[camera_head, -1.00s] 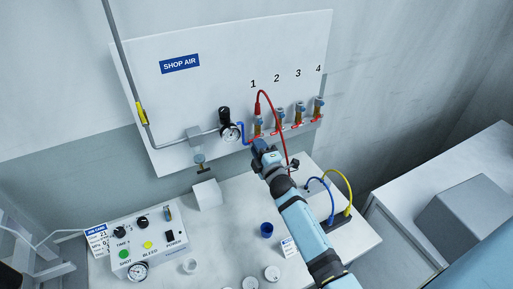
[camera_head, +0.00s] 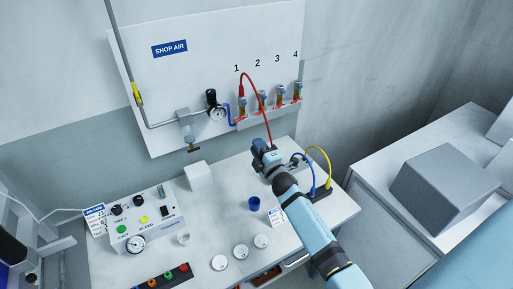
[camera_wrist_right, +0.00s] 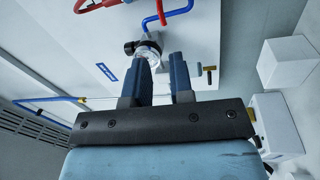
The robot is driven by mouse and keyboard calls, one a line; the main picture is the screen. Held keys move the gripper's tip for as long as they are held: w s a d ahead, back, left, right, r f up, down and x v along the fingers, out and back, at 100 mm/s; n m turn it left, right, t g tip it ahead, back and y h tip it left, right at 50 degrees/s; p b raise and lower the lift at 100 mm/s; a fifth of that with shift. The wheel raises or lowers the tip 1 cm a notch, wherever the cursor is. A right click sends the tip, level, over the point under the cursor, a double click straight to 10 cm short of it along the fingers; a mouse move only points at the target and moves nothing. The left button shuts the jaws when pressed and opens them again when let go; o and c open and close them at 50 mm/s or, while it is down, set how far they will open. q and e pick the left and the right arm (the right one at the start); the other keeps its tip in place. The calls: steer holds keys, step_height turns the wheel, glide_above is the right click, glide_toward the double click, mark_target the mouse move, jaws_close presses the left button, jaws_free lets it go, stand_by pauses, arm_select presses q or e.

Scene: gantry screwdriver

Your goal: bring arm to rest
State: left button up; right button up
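My right gripper (camera_head: 258,146) is over the workbench (camera_head: 222,208), in front of the wall panel and below its numbered outlets. In the right wrist view its two fingers (camera_wrist_right: 166,72) stand apart with an empty gap between them. A red hose (camera_head: 262,98) is on outlet 1 and loops down behind my right gripper; its lower end is hidden there. I do not make out my left gripper in either view.
The bench holds a control box (camera_head: 146,229), a white block (camera_head: 198,175), a blue cup (camera_head: 254,203) and several round white lids. Blue and yellow (camera_head: 325,160) hoses arch beside my right arm. A grey box (camera_head: 437,188) sits on the right counter.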

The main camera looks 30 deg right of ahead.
steer(key=shift+w+d+f, duration=0.1)
steer(key=shift+w+f, duration=0.05)
stand_by(0.3)
steer(key=s+a+f+m+g+y+p, duration=0.1)
steer(key=s+a+f+m+g, duration=0.2)
steer(key=s, duration=0.7)
steer(key=s+a+f+m+g+y+p, duration=0.1)
steer(key=s+a+f+m+g+p, duration=0.1)
steer(key=s+a+m, duration=0.3)
steer(key=s+a+f+m+g+y+p, duration=0.1)
steer(key=s+a, duration=0.7)
steer(key=s, duration=0.9)
step_height(320, 180, down, 4)
steer(key=m+g+y, duration=0.1)
steer(key=m+g, duration=0.1)
steer(key=m, duration=0.1)
steer(key=shift+s+a+m+g, duration=0.2)
steer(key=shift+a+m+g, duration=0.1)
steer(key=shift+m+g, duration=0.1)
steer(key=shift+f, duration=0.1)
steer(key=shift+d, duration=0.15)
